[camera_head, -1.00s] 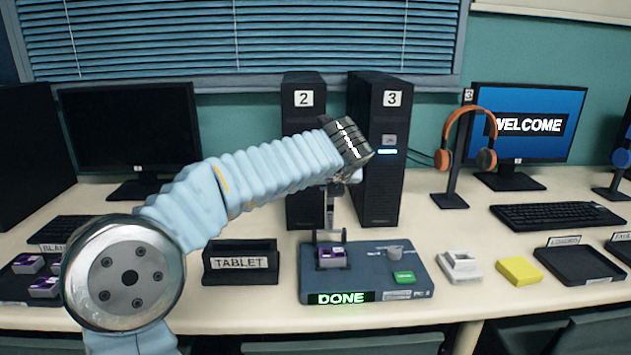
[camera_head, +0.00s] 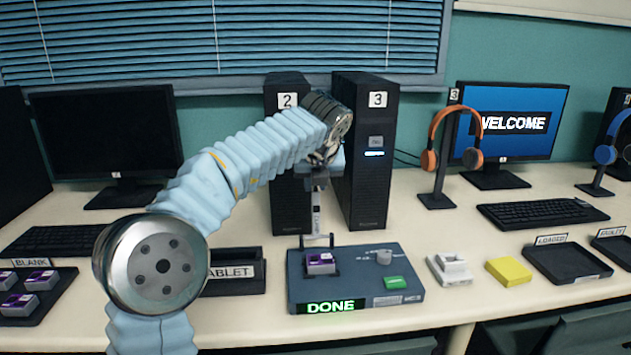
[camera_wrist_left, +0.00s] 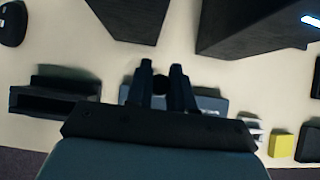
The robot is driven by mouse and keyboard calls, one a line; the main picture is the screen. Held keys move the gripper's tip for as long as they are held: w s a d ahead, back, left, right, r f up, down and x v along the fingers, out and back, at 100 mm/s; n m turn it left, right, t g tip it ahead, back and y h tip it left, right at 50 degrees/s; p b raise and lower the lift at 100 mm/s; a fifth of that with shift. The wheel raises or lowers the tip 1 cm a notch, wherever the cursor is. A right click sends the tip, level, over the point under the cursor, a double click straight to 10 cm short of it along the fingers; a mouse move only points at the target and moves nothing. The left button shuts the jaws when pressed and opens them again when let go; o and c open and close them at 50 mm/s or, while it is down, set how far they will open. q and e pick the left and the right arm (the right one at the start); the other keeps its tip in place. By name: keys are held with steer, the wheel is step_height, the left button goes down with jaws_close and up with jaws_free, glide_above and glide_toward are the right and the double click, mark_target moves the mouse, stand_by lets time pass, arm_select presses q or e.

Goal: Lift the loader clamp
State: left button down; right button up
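The loader (camera_head: 350,285) is a blue-grey box on the table with a lit green DONE sign, a green button and a grey knob. A purple-topped block (camera_head: 320,263) sits in its socket. The loader clamp (camera_head: 318,241) is a thin grey frame standing behind that block. My left gripper (camera_head: 317,228) points down just above and behind the clamp. In the left wrist view its two fingers (camera_wrist_left: 162,75) are apart, with a dark round thing between them that I cannot identify. Whether they touch the clamp is unclear. My right gripper is out of view.
Towers 2 (camera_head: 287,215) and 3 (camera_head: 366,205) stand close behind the gripper. The TABLET holder (camera_head: 232,285) is left of the loader. A white part (camera_head: 449,269) and a yellow block (camera_head: 508,271) lie right of it. An orange headset (camera_head: 432,160) hangs on a stand.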

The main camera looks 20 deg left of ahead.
arm_select(q)
steer(key=c, duration=1.1)
jaws_free()
steer(key=shift+f, duration=0.15)
steer(key=v, duration=1.4)
steer(key=shift+w, duration=0.15)
